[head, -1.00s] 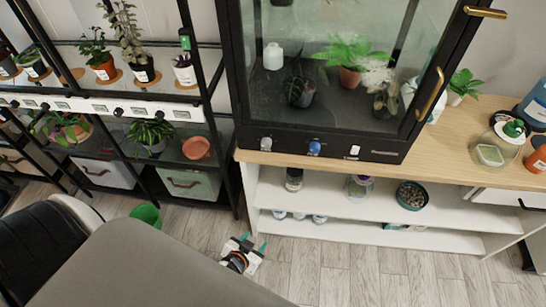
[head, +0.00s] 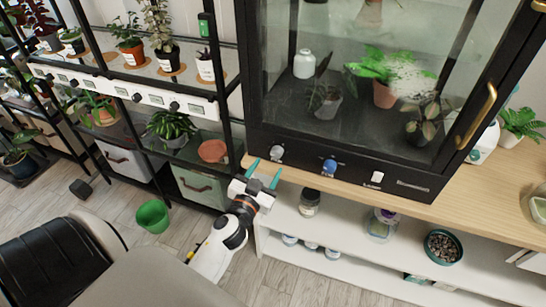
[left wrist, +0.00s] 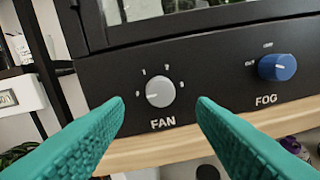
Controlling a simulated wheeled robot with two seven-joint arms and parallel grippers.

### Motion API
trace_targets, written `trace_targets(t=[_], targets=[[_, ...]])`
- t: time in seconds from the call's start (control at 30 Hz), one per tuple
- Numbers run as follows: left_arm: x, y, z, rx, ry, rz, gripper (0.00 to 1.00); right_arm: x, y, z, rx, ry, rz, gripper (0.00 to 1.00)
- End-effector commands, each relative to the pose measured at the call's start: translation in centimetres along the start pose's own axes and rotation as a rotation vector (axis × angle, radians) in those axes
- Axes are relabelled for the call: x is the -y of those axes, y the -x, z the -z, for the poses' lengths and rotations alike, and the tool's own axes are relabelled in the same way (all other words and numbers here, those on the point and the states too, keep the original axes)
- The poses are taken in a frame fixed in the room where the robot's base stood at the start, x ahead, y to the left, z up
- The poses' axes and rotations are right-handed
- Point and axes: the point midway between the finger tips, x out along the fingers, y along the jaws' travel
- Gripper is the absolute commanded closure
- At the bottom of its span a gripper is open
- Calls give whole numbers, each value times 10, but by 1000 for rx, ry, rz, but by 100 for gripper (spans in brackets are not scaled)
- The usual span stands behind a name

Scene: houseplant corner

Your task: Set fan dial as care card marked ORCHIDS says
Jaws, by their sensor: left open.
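The grey fan dial (left wrist: 160,92), labelled FAN, is on the black front panel of the glass cabinet. Its pale pointer mark appears to face left, towards the leftmost of several small scale marks. The dial also shows in the head view (head: 277,152). My left gripper (head: 264,172) is open in front of and slightly below the dial. In the left wrist view its teal fingers (left wrist: 160,104) frame the dial without visibly touching it. My right gripper is not in view. No card marked ORCHIDS is readable.
A blue FOG dial (left wrist: 277,67) sits right of the fan dial, with a white switch (head: 377,177) further right. The wooden ledge (left wrist: 180,143) runs just below the panel. A plant rack (head: 222,110) stands left. A green bucket (head: 152,216) is on the floor.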

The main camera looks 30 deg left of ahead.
Motion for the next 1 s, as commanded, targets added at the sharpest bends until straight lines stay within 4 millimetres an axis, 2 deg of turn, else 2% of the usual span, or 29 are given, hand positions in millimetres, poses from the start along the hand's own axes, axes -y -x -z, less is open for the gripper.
trace_targets(t=[0.1,0.3,0.67,0.93,1.0], targets=[[0,-23,-2,1,-2,0,49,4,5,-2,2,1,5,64],[0,-44,0,-1,0,-1,49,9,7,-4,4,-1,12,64],[0,-49,1,-1,0,0,49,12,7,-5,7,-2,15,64],[0,-48,1,-1,0,0,91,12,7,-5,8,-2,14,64],[0,-48,1,-1,0,0,93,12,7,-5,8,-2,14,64]])
